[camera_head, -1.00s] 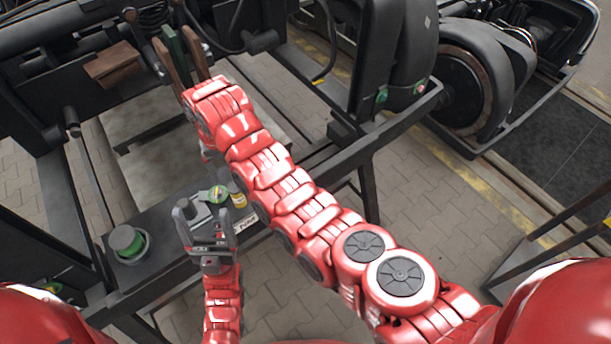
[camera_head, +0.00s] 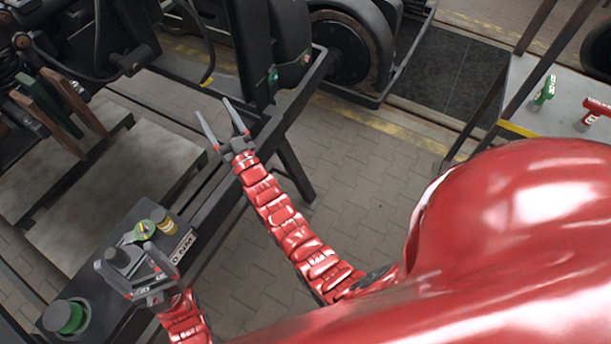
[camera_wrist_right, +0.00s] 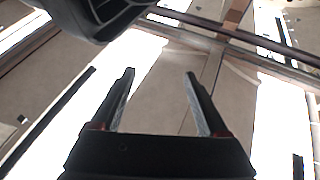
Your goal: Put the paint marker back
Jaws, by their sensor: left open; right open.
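I cannot pick out the paint marker for certain. A small yellow cylinder (camera_head: 165,222) stands on the dark shelf at the lower left in the head view, beside a round green-topped item (camera_head: 144,231). A white label (camera_head: 182,246) with dark lettering is on the shelf edge. My left gripper (camera_head: 132,262) is open just in front of these, with a dark cylinder (camera_head: 117,257) at its fingers; I cannot tell whether they touch. My right gripper (camera_head: 214,109) is open and empty, pointing away beside the dark frame; its fingers also show in the right wrist view (camera_wrist_right: 160,74).
A green-topped round container (camera_head: 66,316) stands on the shelf's near left. The bogie frame's black rail (camera_head: 268,124) runs close to my right gripper. A grey table (camera_head: 570,130) at the right holds a green item (camera_head: 545,90) and a red item (camera_head: 597,111). Paved floor is clear between.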

